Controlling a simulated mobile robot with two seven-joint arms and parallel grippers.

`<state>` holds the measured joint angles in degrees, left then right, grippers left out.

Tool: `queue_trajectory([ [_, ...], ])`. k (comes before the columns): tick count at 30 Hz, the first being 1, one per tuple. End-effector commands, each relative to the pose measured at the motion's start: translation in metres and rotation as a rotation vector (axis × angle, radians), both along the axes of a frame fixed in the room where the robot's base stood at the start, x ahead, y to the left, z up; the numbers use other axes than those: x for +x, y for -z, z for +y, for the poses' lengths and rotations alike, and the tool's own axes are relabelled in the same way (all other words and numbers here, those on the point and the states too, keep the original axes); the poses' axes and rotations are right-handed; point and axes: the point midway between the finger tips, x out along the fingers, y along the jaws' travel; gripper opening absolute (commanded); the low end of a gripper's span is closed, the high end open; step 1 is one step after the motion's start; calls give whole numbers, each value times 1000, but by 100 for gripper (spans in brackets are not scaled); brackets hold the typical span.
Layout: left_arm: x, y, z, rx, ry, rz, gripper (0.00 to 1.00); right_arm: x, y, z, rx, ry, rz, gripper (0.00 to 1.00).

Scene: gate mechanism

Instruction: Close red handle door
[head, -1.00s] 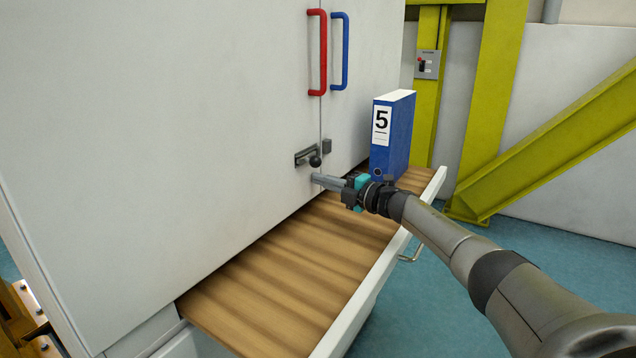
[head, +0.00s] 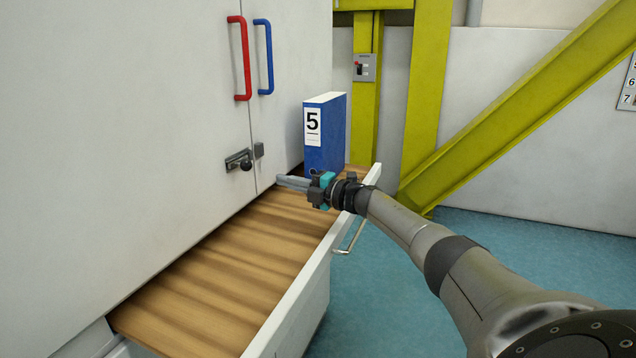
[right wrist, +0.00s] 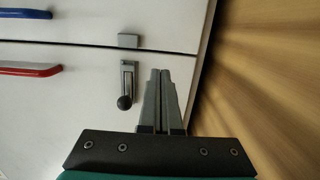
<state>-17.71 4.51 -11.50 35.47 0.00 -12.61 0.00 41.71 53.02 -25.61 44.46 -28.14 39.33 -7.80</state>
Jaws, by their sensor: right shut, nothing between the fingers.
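The white door with the red handle (head: 239,58) stands flush beside the white door with the blue handle (head: 264,57); only a thin seam shows between them. Both handles also show in the right wrist view, the red handle (right wrist: 30,68) and the blue handle (right wrist: 26,13). A latch with a dark ball knob (head: 243,161) sits on the red-handle door, with its small grey catch (head: 259,150) on the other door. My right gripper (head: 279,180) is shut and empty, just below and right of the latch. In the right wrist view its fingers (right wrist: 160,75) lie beside the latch (right wrist: 127,85). My left gripper is not in view.
An open drawer (head: 290,318) with a wooden inside juts out below the doors. A blue binder (head: 325,135) marked 5 stands at its far end. Yellow beams (head: 427,90) stand behind. Blue floor (head: 480,260) is clear at the right.

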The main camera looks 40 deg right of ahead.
Motion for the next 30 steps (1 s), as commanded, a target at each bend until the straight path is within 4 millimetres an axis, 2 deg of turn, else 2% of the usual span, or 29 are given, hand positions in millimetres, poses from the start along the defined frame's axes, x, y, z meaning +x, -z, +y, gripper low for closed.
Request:
queue_trajectory([
  [3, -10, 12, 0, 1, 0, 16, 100, -7, 4, -19, 1, -3, 1, 0],
  [9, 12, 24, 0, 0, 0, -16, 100, -17, 5, -44, 1, -5, 1, 0],
  [12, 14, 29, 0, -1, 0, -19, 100, -20, 5, -51, 0, -5, 3, 0],
  [18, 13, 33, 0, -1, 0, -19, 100, -24, 5, -59, 0, -6, 5, 0],
  [30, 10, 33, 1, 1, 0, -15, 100, -25, 4, -61, -1, -7, 6, 0],
])
